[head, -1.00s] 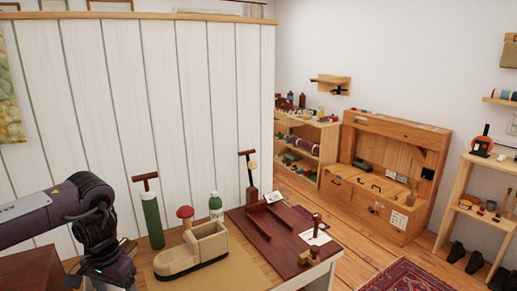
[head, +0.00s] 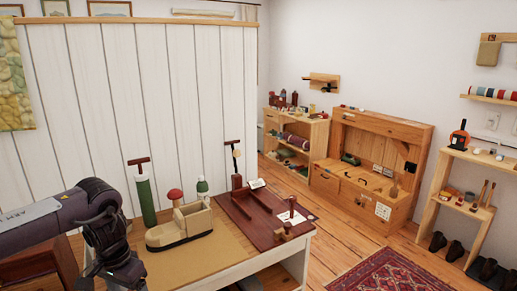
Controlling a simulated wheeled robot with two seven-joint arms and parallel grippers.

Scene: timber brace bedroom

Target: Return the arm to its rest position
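My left arm comes in from the left edge and bends down over the left end of the work table (head: 215,274). My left gripper (head: 113,284) is at the bottom edge of the head view, pointing down, and its fingertips are cut off or too dark to read. It is left of the beige boat-shaped holder (head: 180,233) and apart from it. No object shows in it. My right arm and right gripper are not in view.
On the table stand a green cylinder with a T-handle (head: 146,200), a red mushroom-shaped piece (head: 175,195), a white-and-green bottle (head: 203,188) and a dark red wooden board (head: 270,225). A wooden cabinet (head: 375,165), shelves (head: 455,190) and a rug (head: 405,278) are right. Floor between is clear.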

